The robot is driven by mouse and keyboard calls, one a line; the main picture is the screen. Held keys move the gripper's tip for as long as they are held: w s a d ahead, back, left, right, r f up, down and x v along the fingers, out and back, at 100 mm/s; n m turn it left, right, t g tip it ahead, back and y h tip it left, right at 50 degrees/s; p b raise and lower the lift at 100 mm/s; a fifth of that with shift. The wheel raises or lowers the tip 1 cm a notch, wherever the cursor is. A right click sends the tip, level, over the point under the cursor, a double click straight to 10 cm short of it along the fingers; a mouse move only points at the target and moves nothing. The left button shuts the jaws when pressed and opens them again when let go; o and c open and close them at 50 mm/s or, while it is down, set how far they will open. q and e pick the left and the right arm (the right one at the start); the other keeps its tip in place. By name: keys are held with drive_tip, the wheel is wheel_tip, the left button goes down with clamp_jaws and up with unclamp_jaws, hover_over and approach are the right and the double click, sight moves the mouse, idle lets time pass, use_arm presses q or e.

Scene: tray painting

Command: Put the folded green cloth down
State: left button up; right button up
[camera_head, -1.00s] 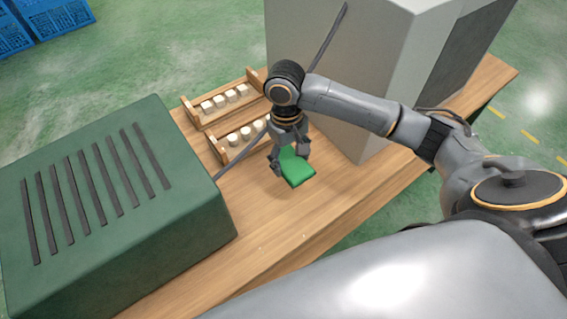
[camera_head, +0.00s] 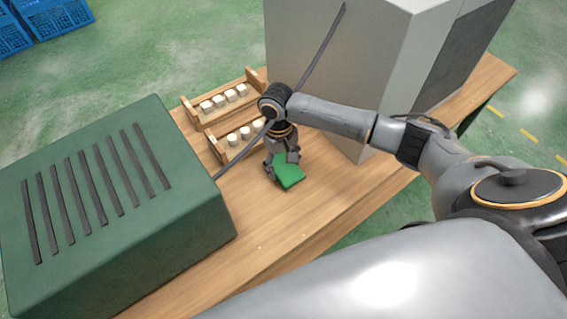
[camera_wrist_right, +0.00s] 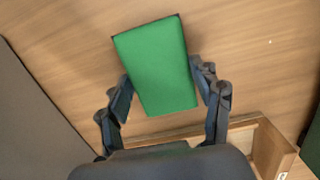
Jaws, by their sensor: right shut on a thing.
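The folded green cloth (camera_head: 289,172) is a small flat block over the wooden table, in front of the wooden racks. My right gripper (camera_head: 283,167) is above and around it, shut on the cloth. In the right wrist view the cloth (camera_wrist_right: 158,65) shows between the two fingers of the gripper (camera_wrist_right: 163,92), its far end sticking out past them. I cannot tell for sure whether its underside touches the table. My left gripper is not in view.
Two wooden racks with white pieces (camera_head: 224,98) stand behind the gripper. A green slotted box (camera_head: 190,215) is at the left and a tall grey cabinet (camera_head: 340,75) at the right. The table (camera_head: 265,225) is bare in front. Blue crates (camera_head: 55,18) stand far left.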

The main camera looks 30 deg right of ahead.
sight(280, 163)
drive_tip(key=shift+f, duration=0.1)
drive_tip(key=o, duration=1)
drive_tip(key=r, duration=0.4)
drive_tip(key=w+r+b, duration=0.1)
drive_tip(key=r, duration=0.7)
drive_tip(key=shift+w+a+r, duration=0.1)
drive_tip(key=shift+w+a, duration=0.05)
drive_tip(key=shift+w, duration=0.05)
